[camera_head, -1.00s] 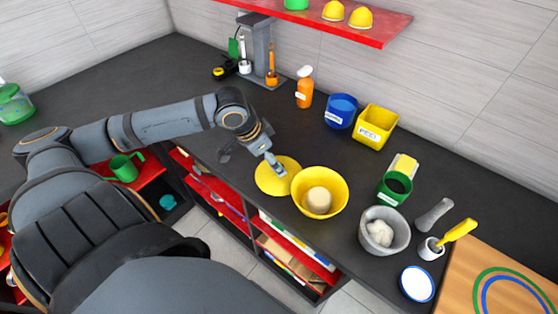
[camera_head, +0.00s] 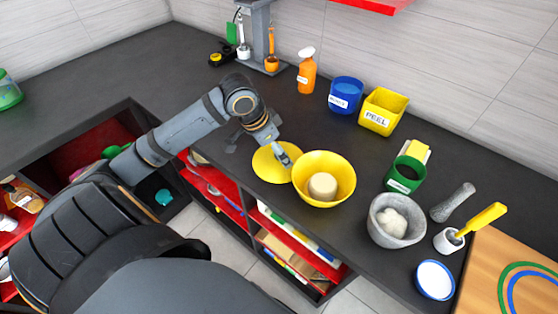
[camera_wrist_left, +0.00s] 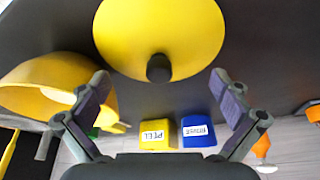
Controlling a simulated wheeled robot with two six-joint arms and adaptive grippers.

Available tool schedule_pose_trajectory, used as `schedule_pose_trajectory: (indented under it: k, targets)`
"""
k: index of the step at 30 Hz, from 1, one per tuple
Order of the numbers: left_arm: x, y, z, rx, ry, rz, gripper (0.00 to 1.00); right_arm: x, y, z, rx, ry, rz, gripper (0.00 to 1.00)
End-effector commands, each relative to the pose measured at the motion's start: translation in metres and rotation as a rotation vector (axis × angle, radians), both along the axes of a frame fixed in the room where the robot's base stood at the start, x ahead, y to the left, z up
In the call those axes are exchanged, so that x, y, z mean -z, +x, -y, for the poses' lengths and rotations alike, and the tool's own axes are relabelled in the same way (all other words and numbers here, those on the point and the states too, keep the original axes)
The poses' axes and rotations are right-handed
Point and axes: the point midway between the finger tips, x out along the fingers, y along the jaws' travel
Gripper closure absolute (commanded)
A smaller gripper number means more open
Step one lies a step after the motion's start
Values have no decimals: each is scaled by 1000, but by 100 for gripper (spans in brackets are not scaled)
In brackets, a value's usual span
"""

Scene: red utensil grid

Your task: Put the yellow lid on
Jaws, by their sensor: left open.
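The yellow lid (camera_head: 268,163) lies flat on the dark counter, just left of the yellow bowl (camera_head: 340,199). The bowl holds a round beige lump (camera_head: 322,186). In the left wrist view the lid (camera_wrist_left: 160,28) fills the top middle, with a dark round knob (camera_wrist_left: 159,68) on it. My left gripper (camera_head: 287,158) is over the lid's right part, close to the bowl's rim. In the left wrist view the gripper (camera_wrist_left: 168,90) is open and empty, its two fingers spread wide, with the knob ahead between them. The bowl (camera_wrist_left: 45,85) shows at the left. My right gripper is out of view.
Behind stand a blue bin (camera_head: 345,94), a yellow PEEL bin (camera_head: 383,111) and an orange bottle (camera_head: 306,74). Counter behind the lid is clear.

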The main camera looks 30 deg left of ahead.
Motion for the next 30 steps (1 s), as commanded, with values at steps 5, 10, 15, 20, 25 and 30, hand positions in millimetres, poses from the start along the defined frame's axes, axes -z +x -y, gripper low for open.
schedule_pose_trajectory:
  k: [5,10,15,20,25,30]
  targets:
    - [13,4,3,0,-2,0,0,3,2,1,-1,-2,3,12]
    - [14,5,3,1,2,0,0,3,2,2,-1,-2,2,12]
    - [14,5,3,1,2,0,9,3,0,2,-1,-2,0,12]
    - [14,5,3,1,2,0,31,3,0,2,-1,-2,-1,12]
    - [14,5,3,0,0,-1,54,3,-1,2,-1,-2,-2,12]
    - [15,4,3,-1,1,-3,77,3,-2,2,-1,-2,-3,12]
